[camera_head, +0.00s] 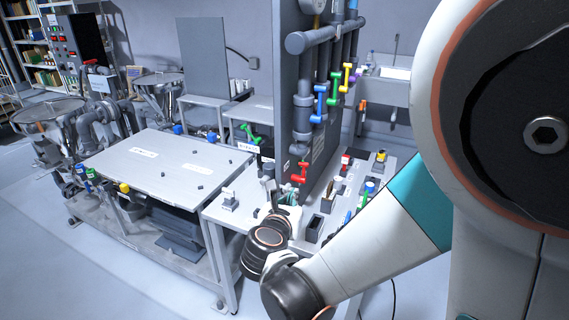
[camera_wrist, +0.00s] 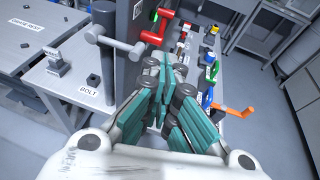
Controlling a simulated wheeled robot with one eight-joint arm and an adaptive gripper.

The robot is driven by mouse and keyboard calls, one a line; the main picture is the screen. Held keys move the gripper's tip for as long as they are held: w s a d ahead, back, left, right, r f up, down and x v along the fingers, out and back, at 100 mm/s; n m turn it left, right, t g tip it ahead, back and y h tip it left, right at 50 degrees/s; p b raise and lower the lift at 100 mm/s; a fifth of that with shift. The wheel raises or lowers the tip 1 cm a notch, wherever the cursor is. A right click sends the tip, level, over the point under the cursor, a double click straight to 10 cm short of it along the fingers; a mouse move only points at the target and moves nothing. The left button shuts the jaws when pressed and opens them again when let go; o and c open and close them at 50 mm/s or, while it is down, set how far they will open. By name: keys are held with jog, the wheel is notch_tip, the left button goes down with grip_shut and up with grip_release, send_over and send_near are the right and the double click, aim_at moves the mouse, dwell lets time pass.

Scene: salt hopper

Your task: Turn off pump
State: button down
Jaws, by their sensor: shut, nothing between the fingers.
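No control marked as the pump's can be read in either view. A dark control panel (camera_head: 84,42) with small red and pale knobs stands at the far left back, well away from my gripper. Grey pipework (camera_head: 98,125), possibly a pump, sits below it between two metal hoppers. My gripper (camera_head: 288,196) is low over the front of the workbench, beside the upright grey board. In the wrist view its teal fingers (camera_wrist: 166,75) are together and empty. A red valve handle (camera_wrist: 157,27) and a grey lever (camera_wrist: 114,42) are just beyond the fingers, apart from them.
The upright board (camera_head: 290,60) carries pipes with blue, green, purple and yellow valve handles. Small fixtures and bins crowd the workbench (camera_head: 222,212). A mostly clear grey table (camera_head: 165,165) stands to the left. Open floor (camera_head: 40,235) lies at the front left. An orange handle (camera_wrist: 234,111) is right of the fingers.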

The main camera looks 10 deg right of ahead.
jog(key=b, duration=0.4)
send_near(303, 175)
jog(key=x, duration=0.5)
jog(key=shift+s+f, duration=0.15)
jog(key=shift+f, duration=0.1)
jog(key=shift+w+d+r, duration=0.1)
jog(key=shift+w+d, duration=0.15)
jog(key=shift+w, duration=0.35)
